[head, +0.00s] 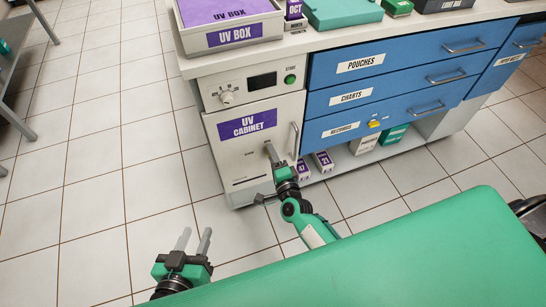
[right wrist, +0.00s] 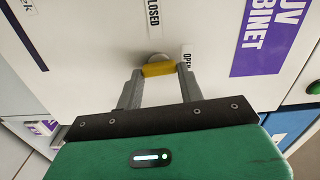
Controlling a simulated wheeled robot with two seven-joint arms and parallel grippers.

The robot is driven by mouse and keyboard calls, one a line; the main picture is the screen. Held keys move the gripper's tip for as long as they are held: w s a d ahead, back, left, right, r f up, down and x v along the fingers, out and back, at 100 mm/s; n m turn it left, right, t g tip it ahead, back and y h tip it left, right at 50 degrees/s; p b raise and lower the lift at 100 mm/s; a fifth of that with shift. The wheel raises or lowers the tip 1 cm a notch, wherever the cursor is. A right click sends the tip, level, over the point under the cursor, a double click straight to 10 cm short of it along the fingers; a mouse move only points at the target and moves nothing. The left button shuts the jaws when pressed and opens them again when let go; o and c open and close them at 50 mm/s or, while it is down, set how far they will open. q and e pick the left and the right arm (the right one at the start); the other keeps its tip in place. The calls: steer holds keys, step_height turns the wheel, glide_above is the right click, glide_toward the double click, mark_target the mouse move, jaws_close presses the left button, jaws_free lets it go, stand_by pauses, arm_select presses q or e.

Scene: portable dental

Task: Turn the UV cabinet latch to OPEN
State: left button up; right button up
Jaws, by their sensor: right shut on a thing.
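The white UV cabinet (head: 228,150) stands under the left end of the counter with its door shut. Its latch (right wrist: 157,70) is a yellow bar on a pale round base, seen in the right wrist view. A CLOSED label (right wrist: 153,12) is above it there, and an OPEN label (right wrist: 187,57) is just by the bar's right end, partly hidden by a finger. My right gripper (head: 270,152) is at the door front, its fingers shut on the latch bar. In the head view they hide the latch. My left gripper (head: 195,240) is open and empty, above the floor.
A vertical door handle (head: 294,140) is right of my right gripper. Blue drawers (head: 400,88) and a low shelf with boxes (head: 323,162) adjoin the cabinet. A green padded surface (head: 400,255) fills the lower right. Tiled floor lies free at left.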

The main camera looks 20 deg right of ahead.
arm_select(q)
steer(key=shift+s+d, duration=0.1)
steer(key=shift+d, duration=0.05)
arm_select(e)
steer(key=shift+m, duration=0.5)
arm_select(q)
steer(key=shift+s+f, duration=0.1)
steer(key=shift+s, duration=0.05)
arm_select(e)
steer(key=o, duration=1)
arm_select(q)
steer(key=shift+w+r, duration=0.2)
steer(key=shift+w, duration=0.05)
steer(key=shift+s+a+f+g+y+p, duration=0.1)
steer(key=shift+a+f+g+y+p, duration=0.15)
steer(key=shift+a+g, duration=0.2)
steer(key=shift+s+a+f+g+y+p, duration=0.15)
steer(key=shift+a+g+y+p, duration=0.15)
steer(key=shift+a, duration=0.2)
arm_select(e)
steer(key=s, duration=1.4)
steer(key=shift+d, duration=0.25)
arm_select(q)
steer(key=shift+w, duration=0.15)
arm_select(e)
steer(key=shift+w, duration=0.1)
